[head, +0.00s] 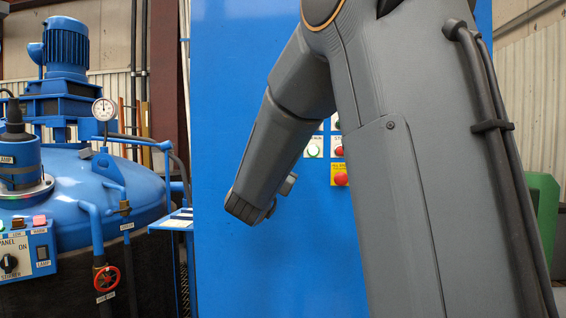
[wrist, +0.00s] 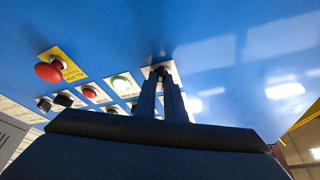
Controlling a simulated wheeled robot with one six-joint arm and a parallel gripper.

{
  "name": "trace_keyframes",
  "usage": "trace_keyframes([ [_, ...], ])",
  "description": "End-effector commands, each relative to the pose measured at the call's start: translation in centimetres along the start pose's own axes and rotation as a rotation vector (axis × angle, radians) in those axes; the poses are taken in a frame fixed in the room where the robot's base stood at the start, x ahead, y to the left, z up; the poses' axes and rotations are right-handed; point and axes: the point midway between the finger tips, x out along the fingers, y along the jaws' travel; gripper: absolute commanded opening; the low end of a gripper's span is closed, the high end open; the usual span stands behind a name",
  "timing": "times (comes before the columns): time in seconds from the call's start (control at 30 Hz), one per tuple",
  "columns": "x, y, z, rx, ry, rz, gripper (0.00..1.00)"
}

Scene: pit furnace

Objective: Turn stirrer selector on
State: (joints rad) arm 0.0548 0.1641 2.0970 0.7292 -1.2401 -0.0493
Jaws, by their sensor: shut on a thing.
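In the wrist view my gripper (wrist: 162,88) is at the blue cabinet face, its two dark fingers close together. It is shut on a small dark selector knob (wrist: 161,69) on a pale label plate; the fingers cover most of the knob, and I cannot read its label or position. In the head view my arm hides the gripper and this knob. A black rotary knob (head: 9,262) marked STIRRER, with ON to its right, shows on a separate small panel (head: 28,241) at the lower left. My gripper is well away from that panel.
A blue furnace lid (head: 75,180) with a red valve wheel (head: 107,277) stands at left in the head view.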

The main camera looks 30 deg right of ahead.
Motion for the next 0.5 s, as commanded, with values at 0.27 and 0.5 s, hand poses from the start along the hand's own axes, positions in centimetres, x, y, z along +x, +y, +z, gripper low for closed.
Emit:
trace_keyframes([
  [0.27,-0.02,-0.08,0.09,0.040,-0.001,0.016,0.00],
  [0.5,-0.01,-0.08,0.05,0.043,-0.001,0.017,0.00],
])
